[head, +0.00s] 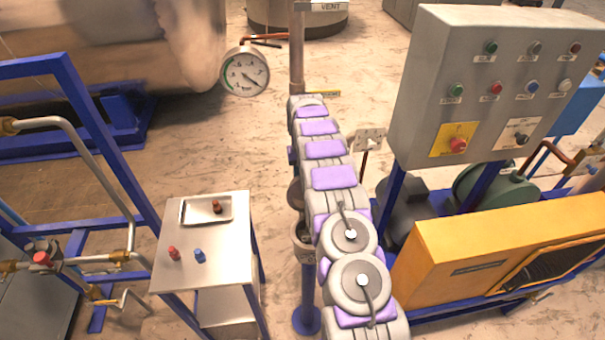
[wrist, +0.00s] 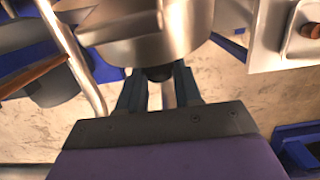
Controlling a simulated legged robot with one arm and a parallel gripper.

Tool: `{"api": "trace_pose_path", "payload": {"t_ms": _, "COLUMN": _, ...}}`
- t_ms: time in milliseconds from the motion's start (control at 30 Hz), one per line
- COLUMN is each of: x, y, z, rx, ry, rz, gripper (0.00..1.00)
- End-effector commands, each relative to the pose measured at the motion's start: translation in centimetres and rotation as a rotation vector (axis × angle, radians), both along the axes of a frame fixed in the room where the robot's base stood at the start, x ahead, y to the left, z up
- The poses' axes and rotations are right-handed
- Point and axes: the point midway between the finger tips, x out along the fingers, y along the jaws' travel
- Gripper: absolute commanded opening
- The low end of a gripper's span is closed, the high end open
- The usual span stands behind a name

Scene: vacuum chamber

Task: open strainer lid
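In the head view a grey strainer body (head: 303,236) stands on a blue post, partly hidden by my arm. A dark rounded piece (head: 295,194), possibly its lid, shows just above it; I cannot tell how it is seated. In the wrist view a shiny round metal part (wrist: 145,38), likely the strainer, fills the top middle, with a small dark knob (wrist: 159,73) at its lower edge. My gripper (wrist: 160,82) has its two fingers apart, one on each side of the knob. I cannot tell whether they touch it. My arm hides the gripper in the head view.
A steel table (head: 225,260) with a tray (head: 190,211), a red piece (head: 173,253) and a blue piece (head: 200,255) stands left. A pressure gauge (head: 245,72) stands behind. A control panel (head: 480,80) and yellow cabinet (head: 450,265) are close on the right.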

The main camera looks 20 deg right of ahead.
Motion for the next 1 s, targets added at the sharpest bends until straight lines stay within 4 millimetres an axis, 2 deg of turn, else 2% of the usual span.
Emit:
{"api": "trace_pose_path", "payload": {"t_ms": 33, "x": 0.1, "y": 0.0, "z": 0.0, "rx": 0.0, "ry": -0.003, "rz": 0.0, "gripper": 0.38}}
{"api": "trace_pose_path", "payload": {"t_ms": 267, "x": -0.1, "y": 0.0, "z": 0.1, "rx": 0.001, "ry": -0.001, "rz": 0.0, "gripper": 0.59}}
{"api": "trace_pose_path", "payload": {"t_ms": 667, "x": -0.5, "y": 0.1, "z": 0.7, "rx": 0.001, "ry": 0.0, "rz": 0.0, "gripper": 0.59}}
{"api": "trace_pose_path", "payload": {"t_ms": 1000, "x": -2.6, "y": 0.7, "z": 2.9, "rx": 0.0, "ry": -0.001, "rz": -0.001, "gripper": 0.59}}
